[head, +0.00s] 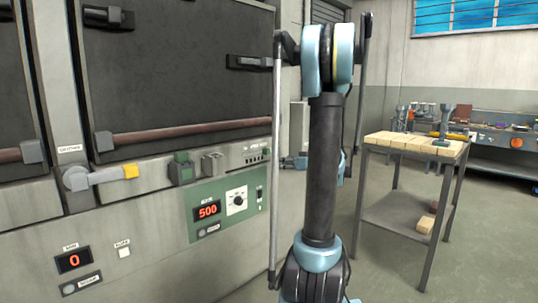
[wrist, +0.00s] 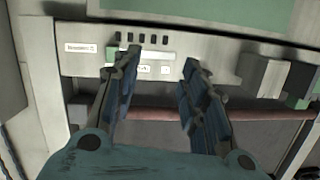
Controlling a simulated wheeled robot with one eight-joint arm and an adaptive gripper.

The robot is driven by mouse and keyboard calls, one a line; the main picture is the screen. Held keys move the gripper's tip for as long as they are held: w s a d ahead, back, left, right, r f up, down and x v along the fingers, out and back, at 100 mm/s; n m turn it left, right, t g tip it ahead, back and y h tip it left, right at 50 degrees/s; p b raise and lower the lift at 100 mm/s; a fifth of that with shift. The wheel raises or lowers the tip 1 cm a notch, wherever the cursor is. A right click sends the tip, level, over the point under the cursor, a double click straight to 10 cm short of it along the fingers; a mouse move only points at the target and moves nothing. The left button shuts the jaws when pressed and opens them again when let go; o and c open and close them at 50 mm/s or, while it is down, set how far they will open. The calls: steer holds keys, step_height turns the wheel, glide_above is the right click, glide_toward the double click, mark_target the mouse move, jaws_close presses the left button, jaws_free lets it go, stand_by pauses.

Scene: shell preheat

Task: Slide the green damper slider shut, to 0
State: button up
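In the wrist view, which looks upside down against the head view, a small green piece (wrist: 110,56) that looks like the damper slider sits at one end of a pale strip on a grey panel. It is partly hidden by the left finger. My gripper (wrist: 158,68) is open and empty. Its fingers straddle much of the strip, and I cannot tell whether the left one touches the green piece. In the head view the slider panel (head: 256,155) is at the furnace's right edge, with scale marks too small to read. My gripper (head: 288,162) shows partly there, beside the panel.
A grey block (head: 211,163) and a larger green block (head: 182,169) stick out left of the slider panel. Below is a green control panel (head: 228,208) reading 500. A yellow-ended lever (head: 103,176) is farther left. A table (head: 412,148) with bricks stands right.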

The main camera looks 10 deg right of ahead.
mark_target(269, 150)
steer(key=w+d+r+t, duration=0.1)
steer(key=w+d+t, duration=0.25)
steer(key=d, duration=0.35)
steer(key=shift+g, duration=0.35)
steer(key=x, duration=1.8)
steer(key=shift+a+r, duration=0.15)
jaws_close()
